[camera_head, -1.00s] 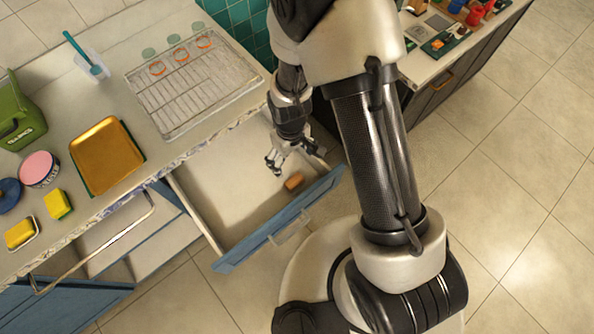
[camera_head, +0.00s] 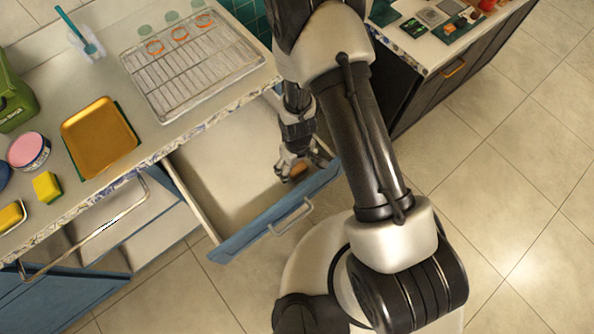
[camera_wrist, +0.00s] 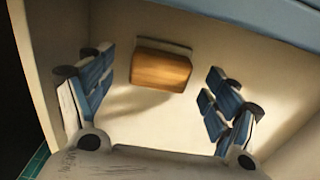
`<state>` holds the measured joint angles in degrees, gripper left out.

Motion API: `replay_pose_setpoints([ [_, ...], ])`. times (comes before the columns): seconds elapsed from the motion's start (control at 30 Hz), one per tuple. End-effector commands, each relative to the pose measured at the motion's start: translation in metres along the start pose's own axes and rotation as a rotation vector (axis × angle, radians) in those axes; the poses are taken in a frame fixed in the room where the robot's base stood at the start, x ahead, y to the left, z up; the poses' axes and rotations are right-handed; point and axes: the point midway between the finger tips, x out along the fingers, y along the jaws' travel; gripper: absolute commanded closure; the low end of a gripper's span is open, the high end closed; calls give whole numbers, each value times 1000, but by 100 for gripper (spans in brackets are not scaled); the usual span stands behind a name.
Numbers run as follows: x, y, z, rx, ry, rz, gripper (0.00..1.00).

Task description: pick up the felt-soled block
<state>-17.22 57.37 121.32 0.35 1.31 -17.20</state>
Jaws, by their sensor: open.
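The felt-soled block (camera_wrist: 160,70) is a small orange-brown wooden block with a pale grey layer along its far edge. It lies on the floor of the open drawer (camera_head: 215,185), near the blue drawer front. In the head view the block (camera_head: 299,170) shows only in part, behind my gripper (camera_head: 300,172). In the wrist view my gripper (camera_wrist: 158,108) is open, with its blue-padded fingers spread wide. The block lies between and a little beyond the fingers, and touches neither of them.
The drawer's blue front (camera_head: 275,212) and side walls stand close around my gripper. The counter above holds a wire rack (camera_head: 195,75), a gold tray (camera_head: 98,138), a yellow sponge (camera_head: 46,186) and a pink-topped tin (camera_head: 28,151). The drawer floor left of my gripper is clear.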

Motion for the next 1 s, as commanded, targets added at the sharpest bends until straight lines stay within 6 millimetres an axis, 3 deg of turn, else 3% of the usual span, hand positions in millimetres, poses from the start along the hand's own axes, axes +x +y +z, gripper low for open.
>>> replay_pose_setpoints([
  [0.03, 13, 0, 0, 2, -1, -1, 18],
  [0.1, 20, 0, 0, 0, 0, 0, 18],
  [0.37, 19, 0, -1, 1, 1, 0, 20],
  [1.0, 19, 0, -1, 0, 0, 0, 62],
])
